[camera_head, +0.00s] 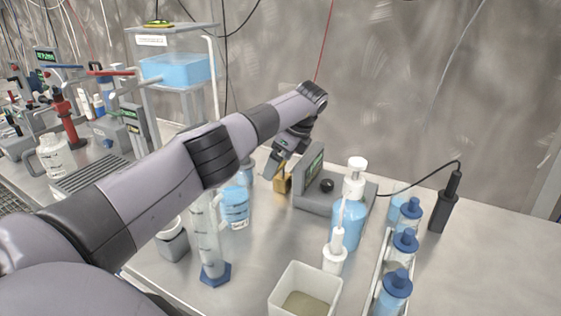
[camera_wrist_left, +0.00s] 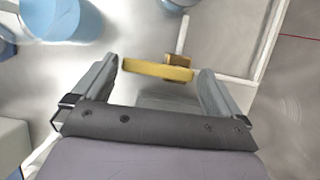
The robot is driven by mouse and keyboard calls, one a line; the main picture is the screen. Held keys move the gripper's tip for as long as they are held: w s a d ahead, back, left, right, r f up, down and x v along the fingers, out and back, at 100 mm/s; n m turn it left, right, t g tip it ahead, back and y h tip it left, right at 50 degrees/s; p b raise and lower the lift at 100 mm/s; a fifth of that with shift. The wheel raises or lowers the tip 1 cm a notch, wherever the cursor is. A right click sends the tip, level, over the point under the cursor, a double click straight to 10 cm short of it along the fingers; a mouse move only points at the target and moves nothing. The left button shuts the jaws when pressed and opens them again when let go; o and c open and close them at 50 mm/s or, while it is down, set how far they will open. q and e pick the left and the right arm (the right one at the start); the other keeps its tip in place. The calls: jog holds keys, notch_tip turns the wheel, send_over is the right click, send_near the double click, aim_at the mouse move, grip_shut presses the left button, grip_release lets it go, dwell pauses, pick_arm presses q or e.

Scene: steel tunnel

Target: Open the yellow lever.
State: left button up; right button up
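The yellow lever (camera_wrist_left: 150,69) shows in the left wrist view as a flat brass-yellow bar lying crosswise, with a blocky fitting at its right end and a pale pipe behind it. In the head view a small yellow part (camera_head: 281,183) shows just below my left gripper (camera_head: 280,167). My left arm reaches in from the left across the bench. In the wrist view my left gripper (camera_wrist_left: 159,67) is open, with one finger on each side of the lever and gaps on both sides. My right gripper is not in view.
A grey device with a screen (camera_head: 318,195) stands close right of the gripper. A blue pump bottle (camera_head: 348,222), a measuring cylinder (camera_head: 208,240), a square white container (camera_head: 303,292) and blue-capped bottles (camera_head: 405,245) stand nearer. A tank of blue liquid (camera_head: 178,68) stands behind.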

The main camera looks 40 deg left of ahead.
pick_arm(q)
jog(key=v, duration=0.7)
dwell(0.6)
